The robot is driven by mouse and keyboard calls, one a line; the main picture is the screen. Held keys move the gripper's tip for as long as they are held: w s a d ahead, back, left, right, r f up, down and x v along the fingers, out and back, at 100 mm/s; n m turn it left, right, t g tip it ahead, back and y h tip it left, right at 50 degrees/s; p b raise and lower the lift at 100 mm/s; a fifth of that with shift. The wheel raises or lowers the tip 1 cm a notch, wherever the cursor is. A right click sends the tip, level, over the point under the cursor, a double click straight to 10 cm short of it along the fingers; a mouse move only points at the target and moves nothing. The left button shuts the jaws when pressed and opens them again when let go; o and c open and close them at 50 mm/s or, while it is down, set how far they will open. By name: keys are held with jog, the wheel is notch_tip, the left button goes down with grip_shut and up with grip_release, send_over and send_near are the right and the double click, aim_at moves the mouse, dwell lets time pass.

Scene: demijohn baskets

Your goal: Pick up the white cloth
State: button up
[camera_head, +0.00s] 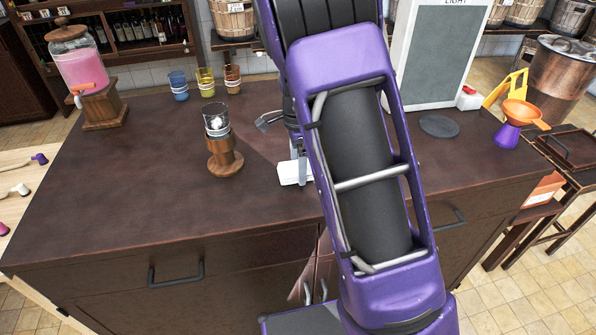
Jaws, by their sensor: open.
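A small white folded thing (290,178), which looks like the white cloth, lies on the dark counter (130,190) near its front edge. My purple arm hides its right part. My gripper (299,175) points down right at the cloth, its grey fingers over or beside it. The gripper is open. Whether the fingers touch the cloth or straddle it cannot be told from this view.
A glass on a wooden stand (225,152) stands to the left of the gripper. Blue (179,86), yellow (206,82) and brown (232,79) tumblers stand behind. A pink drink dispenser (85,70) is far left. A grey board (435,55) stands right. The left front counter is clear.

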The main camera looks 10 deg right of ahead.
jog(key=c, duration=1.2)
jog(key=shift+r, duration=0.15)
notch_tip(320, 180, up, 10)
jog(key=shift+f+p, duration=0.1)
jog(key=shift+p, duration=0.5)
